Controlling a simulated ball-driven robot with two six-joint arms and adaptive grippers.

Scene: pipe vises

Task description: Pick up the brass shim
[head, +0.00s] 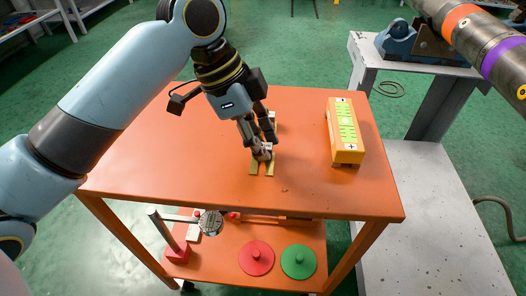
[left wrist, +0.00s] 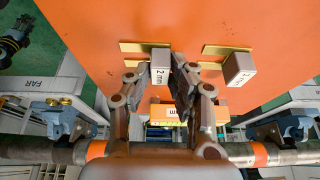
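A brass shim (head: 263,168) with two prongs lies flat on the orange table under my left gripper (head: 262,152). In the left wrist view this brass shim (left wrist: 132,46) carries a grey block marked 2 mm. The fingertips of my left gripper (left wrist: 160,70) stand on either side of that block. I cannot tell whether they press on it. A second brass shim (left wrist: 215,48) with a grey block marked 1 mm lies apart to the right in the wrist view. In the head view the gripper partly hides the shims.
An orange box (head: 345,130) with a yellow-green label lies on the right of the orange table (head: 150,165). A lower shelf holds a red disc (head: 256,258) and a green disc (head: 298,262). A blue vise (head: 396,38) and a banded pipe (head: 480,38) are at the upper right.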

